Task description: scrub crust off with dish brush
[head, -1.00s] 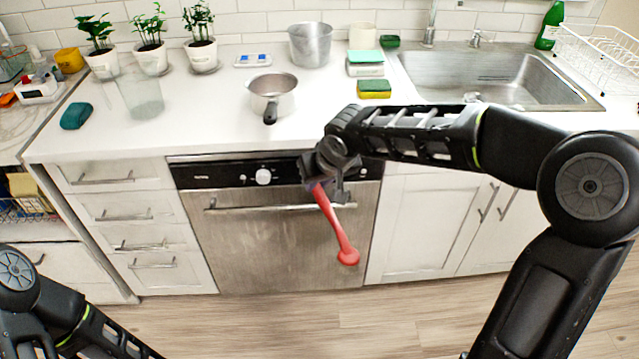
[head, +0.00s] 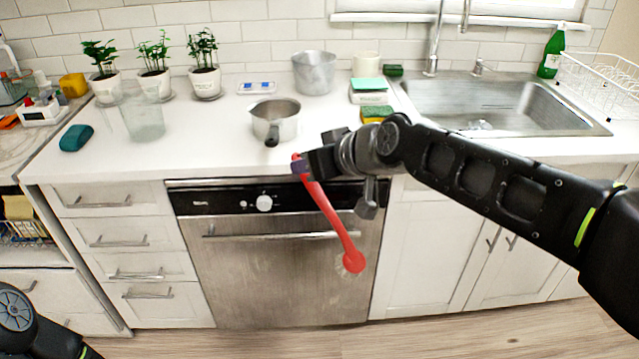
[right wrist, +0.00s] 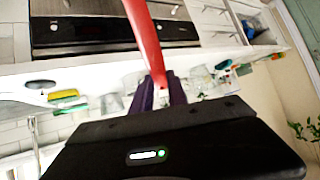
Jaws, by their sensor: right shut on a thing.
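A red dish brush (head: 330,215) is held by its handle end in my right gripper (head: 300,166), in front of the counter's edge. Its round head hangs down before the dishwasher door. In the right wrist view the red handle (right wrist: 146,40) runs up from between the purple-tipped fingers. A metal saucepan (head: 276,122) with a dark handle stands on the counter, just behind and left of the right gripper. I cannot make out any crust in it. My left gripper is out of frame; only part of my left arm shows at the lower left.
A larger metal pot (head: 314,72), sponges (head: 377,114) and a sink (head: 490,105) are further back and right. Potted plants (head: 204,66), a clear container (head: 143,118) and a teal sponge (head: 76,137) stand left.

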